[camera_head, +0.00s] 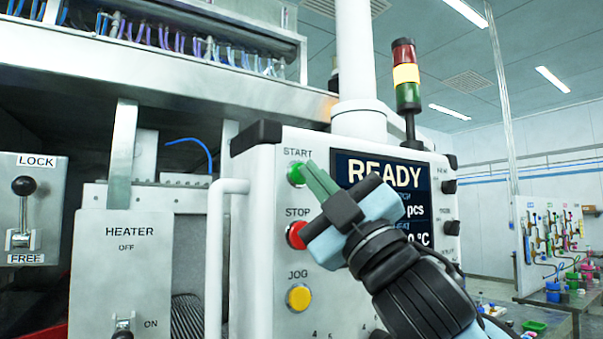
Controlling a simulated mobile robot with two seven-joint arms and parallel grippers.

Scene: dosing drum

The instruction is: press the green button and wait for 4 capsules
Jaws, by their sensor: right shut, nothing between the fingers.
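The green START button (296,175) is on the left side of a grey control panel (337,299), partly overlapped by my right gripper. My right gripper (312,172) is shut, with nothing in its green fingers. Its fingertips are at the right edge of the green button in the picture; I cannot tell whether they touch it. The panel's screen (390,172) reads READY, with lower lines partly hidden behind my gripper; a "pcs" line shows, but its number is covered. No capsules are in view. My left gripper is not in view.
Below START are a red STOP button (298,235) and a yellow JOG button (298,297). A white handle bar (214,262) stands left of the panel. A HEATER switch box (121,270) and a LOCK/FREE lever (24,205) are further left. A signal tower (406,75) stands above.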

